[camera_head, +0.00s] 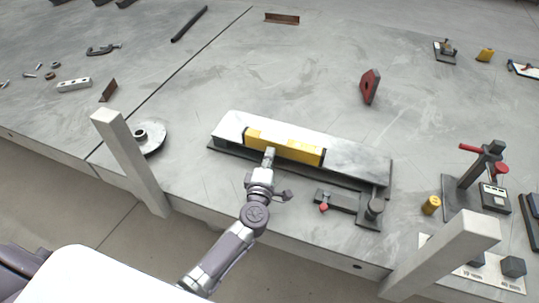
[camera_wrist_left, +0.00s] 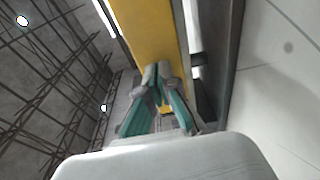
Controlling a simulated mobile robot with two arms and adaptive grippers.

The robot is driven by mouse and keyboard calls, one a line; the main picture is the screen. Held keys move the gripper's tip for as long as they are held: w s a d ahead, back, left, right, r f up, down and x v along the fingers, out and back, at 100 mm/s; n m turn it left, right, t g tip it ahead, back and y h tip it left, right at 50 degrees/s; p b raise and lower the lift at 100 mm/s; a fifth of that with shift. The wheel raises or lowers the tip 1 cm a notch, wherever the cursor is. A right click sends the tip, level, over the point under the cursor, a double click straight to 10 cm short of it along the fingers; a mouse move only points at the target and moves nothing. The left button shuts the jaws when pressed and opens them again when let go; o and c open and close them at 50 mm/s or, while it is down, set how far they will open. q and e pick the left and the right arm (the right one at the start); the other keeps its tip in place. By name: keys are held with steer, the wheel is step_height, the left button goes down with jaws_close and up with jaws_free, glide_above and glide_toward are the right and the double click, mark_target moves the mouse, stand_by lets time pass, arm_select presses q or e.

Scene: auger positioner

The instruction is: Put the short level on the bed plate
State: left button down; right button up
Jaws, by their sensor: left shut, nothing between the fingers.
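The short level is a yellow bar (camera_head: 300,151) lying lengthwise on the pale bed plate (camera_head: 355,163) in the middle of the table in the head view. It also shows as a broad yellow face in the left wrist view (camera_wrist_left: 150,30). My left gripper (camera_head: 269,153) is at the near side of the level, a little left of its middle. Its fingertips (camera_wrist_left: 158,72) are together with nothing between them, close against or just in front of the yellow face; I cannot tell whether they touch. My right gripper is not in view.
A red clamp (camera_head: 324,208) and a dark round knob (camera_head: 375,207) sit at the plate's near right. A red angled block (camera_head: 370,87) stands behind it. Pale posts (camera_head: 130,160) (camera_head: 440,252) rise at the near edge. A round flange (camera_head: 150,137) lies left.

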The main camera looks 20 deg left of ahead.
mark_target(289, 152)
arm_select(q)
steer(key=w+d, duration=0.1)
steer(key=w, duration=0.1)
steer(key=w+d, duration=0.2)
steer(key=w+d+b, duration=0.1)
steer(key=w, duration=0.1)
steer(key=shift+d, duration=0.3)
steer(key=shift+a, duration=0.1)
steer(key=shift+s, duration=0.1)
